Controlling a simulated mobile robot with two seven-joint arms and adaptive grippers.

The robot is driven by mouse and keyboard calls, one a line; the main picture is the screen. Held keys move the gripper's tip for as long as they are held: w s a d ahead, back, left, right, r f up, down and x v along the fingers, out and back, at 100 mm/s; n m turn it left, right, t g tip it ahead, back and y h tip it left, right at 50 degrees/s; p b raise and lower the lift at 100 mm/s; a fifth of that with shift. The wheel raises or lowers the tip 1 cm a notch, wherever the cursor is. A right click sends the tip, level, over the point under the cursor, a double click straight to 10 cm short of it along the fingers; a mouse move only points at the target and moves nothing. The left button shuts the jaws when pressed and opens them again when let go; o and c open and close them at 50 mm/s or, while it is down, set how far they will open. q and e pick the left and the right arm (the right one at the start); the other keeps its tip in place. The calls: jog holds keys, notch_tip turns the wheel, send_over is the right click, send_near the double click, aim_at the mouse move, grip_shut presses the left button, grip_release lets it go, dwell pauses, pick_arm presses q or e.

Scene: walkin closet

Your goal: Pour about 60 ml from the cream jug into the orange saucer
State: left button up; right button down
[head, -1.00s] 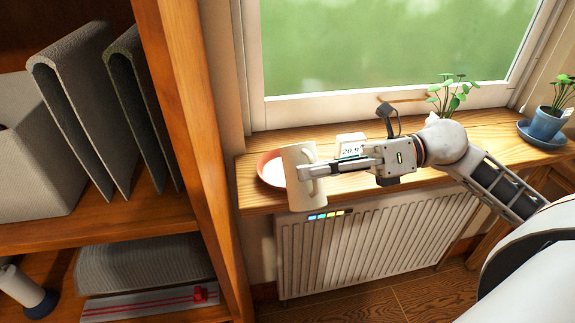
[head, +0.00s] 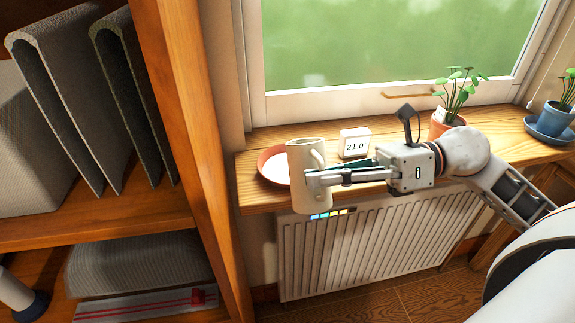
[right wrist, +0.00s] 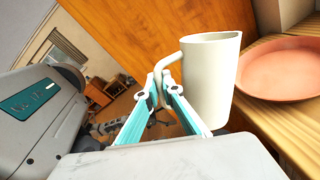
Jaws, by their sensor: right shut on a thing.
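The cream jug (head: 306,160) is in front of the saucer at the left end of the wooden sill, looking nearly upright. My right gripper (head: 312,180) is shut on its handle, which also shows between the fingers in the right wrist view (right wrist: 168,88). The jug's contents cannot be seen. The orange saucer (head: 268,172) rests on the sill, partly hidden behind the jug in the head view. My left gripper is not in view.
A small white display (head: 354,142) reading about 21.0 stands behind my gripper. A plant in an orange pot (head: 440,124) and one in a blue pot (head: 553,120) stand farther right. A radiator (head: 375,240) is below the sill. A wooden shelf upright (head: 185,150) stands left.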

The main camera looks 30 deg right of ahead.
aim_at(326, 197)
jog(key=shift+s+a+f+n+b, duration=0.1)
jog(key=shift+s+f+n+b, duration=0.5)
jog(key=shift+f+b, duration=0.2)
jog(key=shift+s+f+n+b, duration=0.2)
jog(key=shift+f+n+b, duration=0.1)
jog(key=shift+b, duration=0.15)
jog(key=shift+s+a+f+n+b, duration=0.1)
jog(key=shift+s+f+n+b, duration=0.1)
jog(key=shift+n+b, duration=0.15)
jog(key=shift+s+f+n+t+b, duration=0.35)
jog(key=shift+n+t+b, duration=0.1)
jog(key=shift+b, duration=0.35)
jog(key=shift+s+f+n+y, duration=0.15)
jog(key=shift+f+n+y, duration=0.05)
jog(key=shift+n+y, duration=0.1)
jog(key=shift+s+n, duration=0.1)
jog(key=shift+n, duration=0.2)
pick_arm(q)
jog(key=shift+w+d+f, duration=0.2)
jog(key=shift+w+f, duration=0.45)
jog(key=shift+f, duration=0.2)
pick_arm(e)
jog(key=shift+s+a+f+n, duration=0.15)
jog(key=shift+s+n, duration=0.1)
jog(key=shift+n, duration=0.15)
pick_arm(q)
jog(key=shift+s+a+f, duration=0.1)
